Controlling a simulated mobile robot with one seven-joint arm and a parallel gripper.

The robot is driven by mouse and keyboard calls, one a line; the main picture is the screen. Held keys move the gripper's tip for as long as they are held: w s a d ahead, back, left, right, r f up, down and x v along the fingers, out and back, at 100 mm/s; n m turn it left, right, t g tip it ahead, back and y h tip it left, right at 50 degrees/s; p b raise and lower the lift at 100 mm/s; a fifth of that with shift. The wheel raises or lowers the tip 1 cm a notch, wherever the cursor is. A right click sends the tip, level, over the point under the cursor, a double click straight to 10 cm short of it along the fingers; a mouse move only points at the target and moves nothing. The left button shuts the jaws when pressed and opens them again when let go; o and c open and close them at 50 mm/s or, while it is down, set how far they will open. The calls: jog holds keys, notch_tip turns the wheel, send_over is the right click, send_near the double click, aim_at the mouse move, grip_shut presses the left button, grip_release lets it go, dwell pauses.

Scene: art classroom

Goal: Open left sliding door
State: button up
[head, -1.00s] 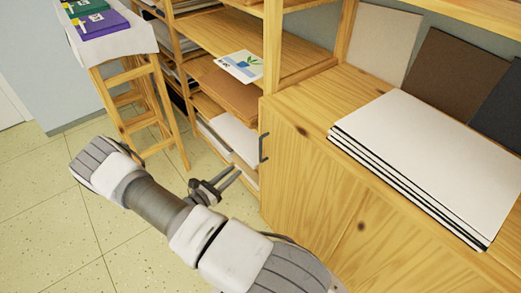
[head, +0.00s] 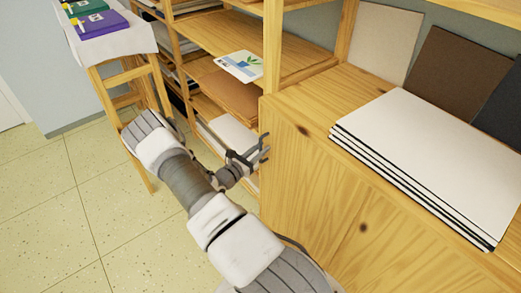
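The wooden cabinet's left door (head: 299,177) is light pine and appears closed, its left edge at the cabinet's left corner. My gripper (head: 260,150) is in the head view at the handle, reaching in from the lower left. Its two thin dark fingers look apart, with a gap between them. I cannot tell whether they touch the handle or sit around it.
A stack of white boards (head: 430,155) lies on the cabinet top, with dark panels (head: 460,72) leaning behind. Open shelves (head: 225,45) with paper stand left of the cabinet. A wooden stool (head: 130,85) with books stands further left. The tiled floor (head: 70,215) at left is clear.

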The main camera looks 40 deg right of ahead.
grip_shut()
dwell(1.4)
